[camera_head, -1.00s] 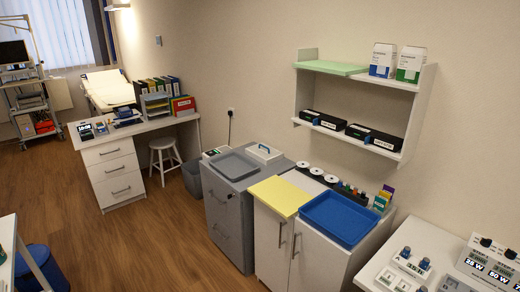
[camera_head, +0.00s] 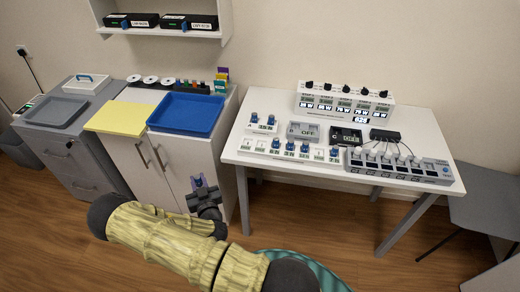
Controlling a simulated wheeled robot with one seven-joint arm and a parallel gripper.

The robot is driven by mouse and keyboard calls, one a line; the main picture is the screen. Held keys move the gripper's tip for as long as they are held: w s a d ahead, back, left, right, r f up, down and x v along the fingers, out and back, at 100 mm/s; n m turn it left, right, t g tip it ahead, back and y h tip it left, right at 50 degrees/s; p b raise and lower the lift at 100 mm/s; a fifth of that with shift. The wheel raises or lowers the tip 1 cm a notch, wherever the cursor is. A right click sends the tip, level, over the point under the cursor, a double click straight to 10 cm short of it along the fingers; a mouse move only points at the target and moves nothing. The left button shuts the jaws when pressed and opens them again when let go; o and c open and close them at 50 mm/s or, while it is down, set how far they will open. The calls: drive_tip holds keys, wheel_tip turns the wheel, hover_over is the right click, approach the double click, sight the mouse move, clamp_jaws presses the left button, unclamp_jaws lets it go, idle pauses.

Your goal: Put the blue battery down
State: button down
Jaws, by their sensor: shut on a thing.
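My gripper (camera_head: 202,190) is in front of the white cabinet doors, left of the white table. It is shut on a small blue-purple thing (camera_head: 198,181), which looks like the blue battery; it is small and partly hidden by the fingers. On the white table (camera_head: 236,150) a small white stand (camera_head: 261,127) holds two similar blue pieces. A long white numbered rack (camera_head: 290,149) holds several more blue pieces and has some empty places at its left end. The held thing is apart from the table.
A grey box (camera_head: 303,131), a black unit (camera_head: 346,137) and a grey power strip (camera_head: 398,168) stand on the table. A display panel (camera_head: 345,104) stands behind. The blue tray (camera_head: 187,113) and yellow board (camera_head: 118,118) lie on the cabinets at left. A grey chair is at right.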

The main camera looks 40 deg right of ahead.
drive_tip(key=d+r+m+g+h+b, duration=0.4)
drive_tip(key=d+r+h+b, duration=0.1)
drive_tip(key=d, duration=0.8)
drive_tip(key=d+r+m+g+h+b, duration=0.4)
drive_tip(key=d+r, duration=0.4)
drive_tip(key=d, duration=0.6)
drive_tip(key=shift+s+r+m+g+h+b, duration=0.15)
drive_tip(key=shift+m+g+h+b, duration=0.25)
drive_tip(key=shift+h+b, duration=0.6)
drive_tip(key=shift+d, duration=0.1)
drive_tip(key=shift+f, duration=2.55)
drive_tip(key=shift+f+b, duration=0.4)
drive_tip(key=shift+f, duration=1.9)
